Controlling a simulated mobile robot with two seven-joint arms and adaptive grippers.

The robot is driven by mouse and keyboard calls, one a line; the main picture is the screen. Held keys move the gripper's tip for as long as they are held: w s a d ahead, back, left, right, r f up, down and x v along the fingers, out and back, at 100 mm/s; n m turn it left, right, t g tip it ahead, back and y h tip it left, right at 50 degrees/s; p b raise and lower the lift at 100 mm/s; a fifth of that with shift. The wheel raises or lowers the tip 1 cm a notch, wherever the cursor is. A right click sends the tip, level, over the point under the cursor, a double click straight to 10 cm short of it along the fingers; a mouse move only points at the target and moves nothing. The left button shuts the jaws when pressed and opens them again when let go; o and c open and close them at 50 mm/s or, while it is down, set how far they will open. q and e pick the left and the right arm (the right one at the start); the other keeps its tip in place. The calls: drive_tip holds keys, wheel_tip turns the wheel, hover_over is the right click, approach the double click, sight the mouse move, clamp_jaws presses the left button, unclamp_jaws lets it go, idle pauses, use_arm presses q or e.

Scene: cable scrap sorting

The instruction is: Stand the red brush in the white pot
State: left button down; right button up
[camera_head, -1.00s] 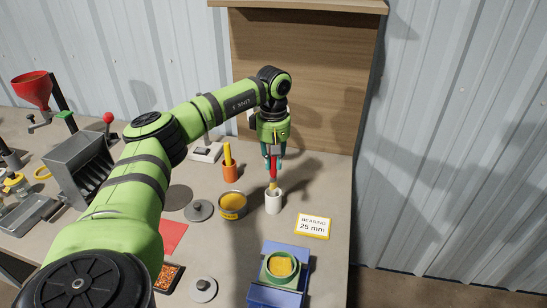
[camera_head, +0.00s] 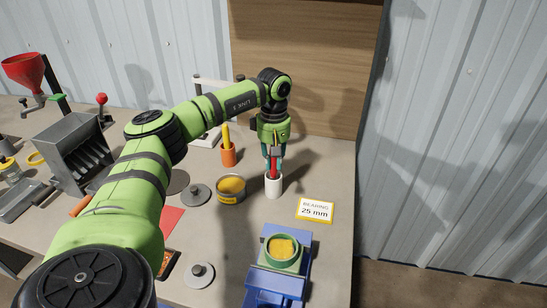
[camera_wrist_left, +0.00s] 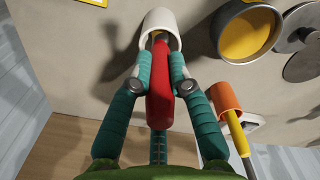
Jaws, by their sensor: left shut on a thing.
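The red brush (camera_head: 273,164) is upright, held in my left gripper (camera_head: 272,153) directly over the white pot (camera_head: 273,188). The lower end of the brush is inside the pot's mouth and hidden by its wall. In the left wrist view the gripper (camera_wrist_left: 158,78) has its teal fingers on both sides of the red handle (camera_wrist_left: 160,100). The white pot (camera_wrist_left: 164,19) shows at the top there, with the brush's far end going into its opening. Whether the brush touches the pot's bottom I cannot tell. My right gripper is not in view.
An orange cup (camera_head: 228,157) with a yellow-handled tool and a grey tin (camera_head: 230,196) with yellow contents stand left of the pot. A "BEARING 25 mm" sign (camera_head: 315,210) lies to the right. A blue fixture (camera_head: 268,283) stands in front.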

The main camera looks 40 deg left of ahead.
use_arm(q)
drive_tip(key=c, duration=1.1)
unclamp_jaws()
wheel_tip(320, 180, up, 12)
drive_tip(key=shift+r, duration=0.1)
idle(0.4)
